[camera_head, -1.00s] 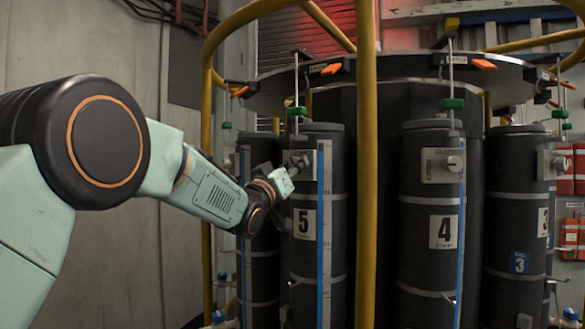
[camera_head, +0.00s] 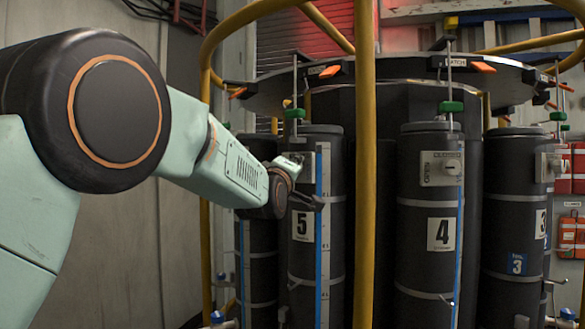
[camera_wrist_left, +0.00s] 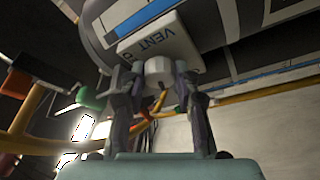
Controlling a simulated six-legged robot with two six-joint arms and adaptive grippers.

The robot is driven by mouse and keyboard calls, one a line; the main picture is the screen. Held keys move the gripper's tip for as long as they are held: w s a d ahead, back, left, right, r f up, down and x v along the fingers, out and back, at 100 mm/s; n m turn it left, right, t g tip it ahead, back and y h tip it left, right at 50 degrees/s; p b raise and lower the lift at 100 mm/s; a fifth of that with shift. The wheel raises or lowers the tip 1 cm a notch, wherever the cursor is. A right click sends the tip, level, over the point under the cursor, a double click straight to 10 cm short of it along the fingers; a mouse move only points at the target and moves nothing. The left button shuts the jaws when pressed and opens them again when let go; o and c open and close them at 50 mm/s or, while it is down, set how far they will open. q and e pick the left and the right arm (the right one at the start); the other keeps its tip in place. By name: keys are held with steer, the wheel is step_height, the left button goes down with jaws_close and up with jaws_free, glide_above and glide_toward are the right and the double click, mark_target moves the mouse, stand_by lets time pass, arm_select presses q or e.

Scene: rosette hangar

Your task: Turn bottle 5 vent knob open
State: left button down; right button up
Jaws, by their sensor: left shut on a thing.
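Bottle 5 (camera_head: 304,265) is a dark cylinder with a white "5" label and a blue strip. Its vent box (camera_head: 297,157) sits near the top, partly hidden by my left wrist. In the left wrist view the pale box marked VENT (camera_wrist_left: 160,45) has a round, light grey knob (camera_wrist_left: 158,71). My left gripper (camera_wrist_left: 158,82) has one finger on each side of the knob and is shut on it. In the head view the left gripper (camera_head: 306,198) is small and dark at the bottle's upper part, and its knob is hidden there. My right gripper is not in view.
A yellow upright rail (camera_head: 365,170) stands right of bottle 5. Bottle 4 (camera_head: 427,270) stands beyond it with its own vent box (camera_head: 440,168). A dark round plate (camera_head: 395,68) with orange latches is above.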

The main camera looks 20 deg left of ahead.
arm_select(q)
steer(key=shift+r+n, duration=0.15)
steer(key=shift+n, duration=0.25)
steer(key=c, duration=1)
jaws_free()
steer(key=shift+s, duration=0.1)
steer(key=shift+s+d+f, duration=0.1)
steer(key=shift+s+f, duration=0.3)
steer(key=shift+s, duration=1.55)
steer(key=shift+s+d+f, duration=0.1)
steer(key=shift+s+f, duration=0.25)
steer(key=shift+s, duration=1.65)
steer(key=shift+s+d+f, duration=0.1)
steer(key=shift+s+f, duration=0.3)
steer(key=shift+s, duration=1.55)
steer(key=shift+w, duration=0.1)
